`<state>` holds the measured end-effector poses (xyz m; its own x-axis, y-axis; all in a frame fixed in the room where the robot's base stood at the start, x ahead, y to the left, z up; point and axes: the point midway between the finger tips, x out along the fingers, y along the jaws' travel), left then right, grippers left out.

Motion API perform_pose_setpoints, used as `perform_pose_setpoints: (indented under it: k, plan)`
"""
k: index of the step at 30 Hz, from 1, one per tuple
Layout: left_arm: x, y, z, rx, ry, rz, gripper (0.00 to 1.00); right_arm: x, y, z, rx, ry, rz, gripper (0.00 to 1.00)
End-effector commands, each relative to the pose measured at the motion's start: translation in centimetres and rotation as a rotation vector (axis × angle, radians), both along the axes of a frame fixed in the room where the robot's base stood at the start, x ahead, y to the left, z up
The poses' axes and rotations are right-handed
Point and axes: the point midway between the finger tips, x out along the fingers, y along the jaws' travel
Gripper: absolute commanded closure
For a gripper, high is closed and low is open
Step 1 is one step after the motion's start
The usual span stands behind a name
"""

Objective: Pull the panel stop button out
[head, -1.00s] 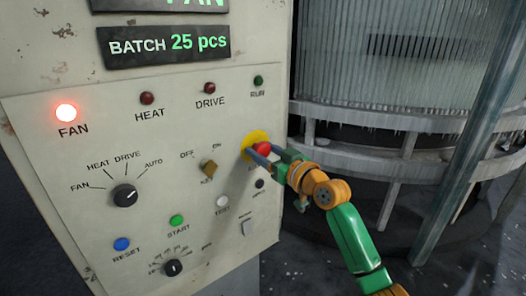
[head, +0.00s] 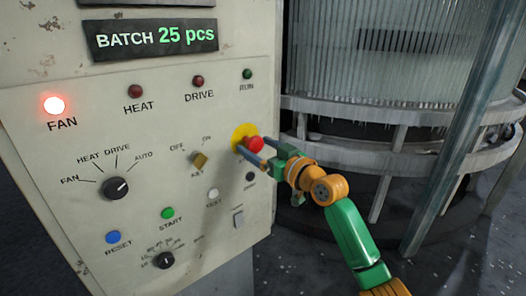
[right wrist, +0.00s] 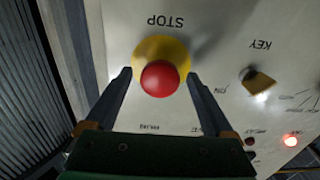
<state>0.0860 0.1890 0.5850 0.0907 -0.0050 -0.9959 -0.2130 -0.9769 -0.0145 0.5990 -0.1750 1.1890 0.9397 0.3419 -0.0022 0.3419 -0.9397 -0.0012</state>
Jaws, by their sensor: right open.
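The stop button (head: 254,144) is a red mushroom head on a round yellow plate (head: 240,134), at the right side of the panel. In the right wrist view the red head (right wrist: 160,78) sits between my fingers, with the word STOP beside the yellow plate (right wrist: 180,50). My right gripper (head: 257,152) is open around the button. In the wrist view its two fingers (right wrist: 160,90) stand on either side of the head with gaps showing, so they do not grip it. My left gripper is out of view.
The panel (head: 70,150) also carries a lit red FAN lamp (head: 54,105), a mode knob (head: 116,188), a key switch (head: 199,160) and several small buttons. A ringed machine with glass tubing (head: 390,75) stands behind on the right, with a slanted post (head: 450,150) before it.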

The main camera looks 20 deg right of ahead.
Motion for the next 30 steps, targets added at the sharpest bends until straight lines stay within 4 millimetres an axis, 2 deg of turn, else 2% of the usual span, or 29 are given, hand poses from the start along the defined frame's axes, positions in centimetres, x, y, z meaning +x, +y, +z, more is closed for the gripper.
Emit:
perform_pose_setpoints:
  k: [10,14,25,26,28,29,30]
  plan:
    - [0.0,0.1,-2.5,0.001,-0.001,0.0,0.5,-5.4,-2.0,-0.3,-0.002,-0.002,-0.003,0.13]
    - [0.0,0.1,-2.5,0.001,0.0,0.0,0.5,-6.0,-2.2,-0.1,-0.001,0.001,-0.001,0.13]
    - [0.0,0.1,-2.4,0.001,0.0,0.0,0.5,-5.8,-2.2,-0.3,0.001,0.006,-0.004,0.13]
    - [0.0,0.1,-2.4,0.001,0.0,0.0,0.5,-5.6,-2.4,-0.9,0.003,0.017,-0.01,0.13]
    - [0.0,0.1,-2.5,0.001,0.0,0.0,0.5,-4.7,-3.1,-4.1,0.019,0.079,-0.043,0.13]
    - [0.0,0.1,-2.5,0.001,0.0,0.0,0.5,-4.2,-3.6,-6.3,0.027,0.121,-0.066,0.13]
    - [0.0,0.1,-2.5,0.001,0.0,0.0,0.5,-3.7,-4.3,-10.0,0.034,0.186,-0.102,0.13]
